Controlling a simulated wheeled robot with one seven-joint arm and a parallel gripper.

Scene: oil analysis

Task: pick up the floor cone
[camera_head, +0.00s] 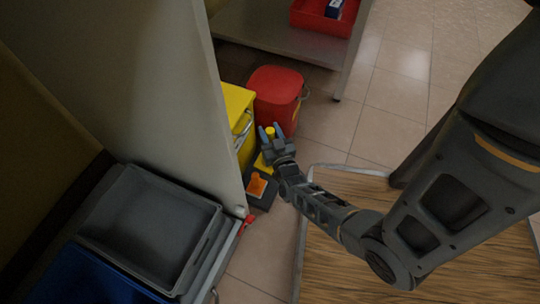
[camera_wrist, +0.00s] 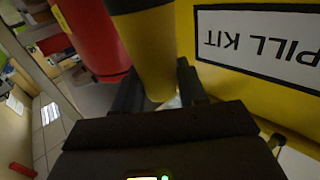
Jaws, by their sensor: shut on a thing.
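The yellow floor cone (camera_head: 270,132) stands beside the yellow spill kit box, with its top between the fingers of my gripper (camera_head: 274,134). In the wrist view the yellow cone (camera_wrist: 150,45) rises between the two dark fingers of my gripper (camera_wrist: 160,85), which is shut on it. Its lower part is partly hidden by my gripper in the head view. I cannot tell whether its base touches the floor.
The yellow spill kit box (camera_head: 237,110) is close on the cone's left, and a red bin (camera_head: 276,92) stands behind. A dark tray with an orange item (camera_head: 257,185) is in front. A grey panel (camera_head: 150,75) and wooden surface (camera_head: 400,245) flank the narrow space.

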